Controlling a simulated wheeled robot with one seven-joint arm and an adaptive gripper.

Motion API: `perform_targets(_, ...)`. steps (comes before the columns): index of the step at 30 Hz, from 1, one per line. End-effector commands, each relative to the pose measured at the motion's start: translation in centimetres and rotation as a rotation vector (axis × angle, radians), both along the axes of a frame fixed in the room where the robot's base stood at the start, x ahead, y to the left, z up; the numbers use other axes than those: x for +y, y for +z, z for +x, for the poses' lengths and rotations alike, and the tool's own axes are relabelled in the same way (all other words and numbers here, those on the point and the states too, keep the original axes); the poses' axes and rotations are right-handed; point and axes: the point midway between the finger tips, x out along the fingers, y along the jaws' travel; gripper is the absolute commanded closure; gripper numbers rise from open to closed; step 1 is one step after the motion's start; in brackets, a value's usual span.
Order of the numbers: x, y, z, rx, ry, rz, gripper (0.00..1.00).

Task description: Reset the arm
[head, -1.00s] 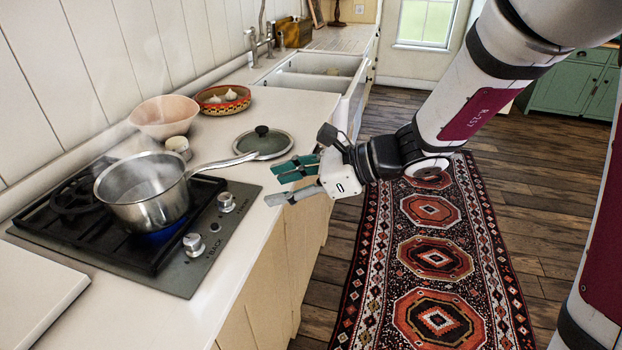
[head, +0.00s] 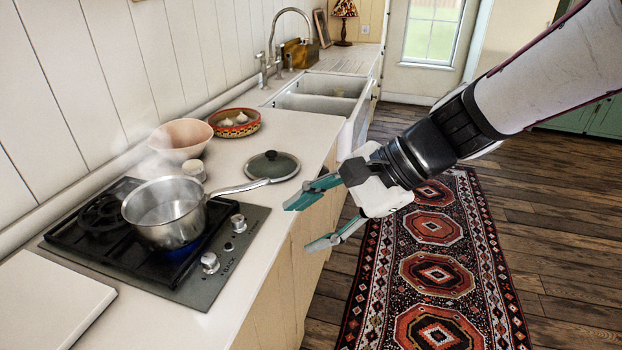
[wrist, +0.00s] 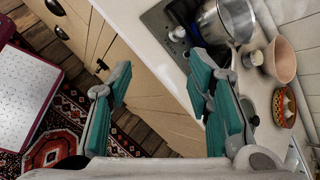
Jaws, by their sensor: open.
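My gripper (head: 308,218) is open and empty, with its teal-padded fingers spread apart. In the head view it hangs in the air beside the front edge of the counter, to the right of the stove. My arm reaches in from the upper right. In the wrist view my gripper (wrist: 162,95) shows both fingers with nothing between them but the cabinet front and floor behind.
A steaming steel pot (head: 165,211) sits on the gas stove (head: 205,285), its handle toward the glass lid (head: 273,166). A pink bowl (head: 181,140), a patterned bowl (head: 234,122) and the sink (head: 318,92) lie further back. The floor over the rug (head: 437,272) is free.

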Motion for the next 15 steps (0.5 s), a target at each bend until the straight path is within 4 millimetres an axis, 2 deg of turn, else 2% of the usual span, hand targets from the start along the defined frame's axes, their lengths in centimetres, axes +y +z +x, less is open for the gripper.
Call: perform_targets(15, -0.40, 0.39, -0.69, -0.027, 0.028, -0.029, 0.54)
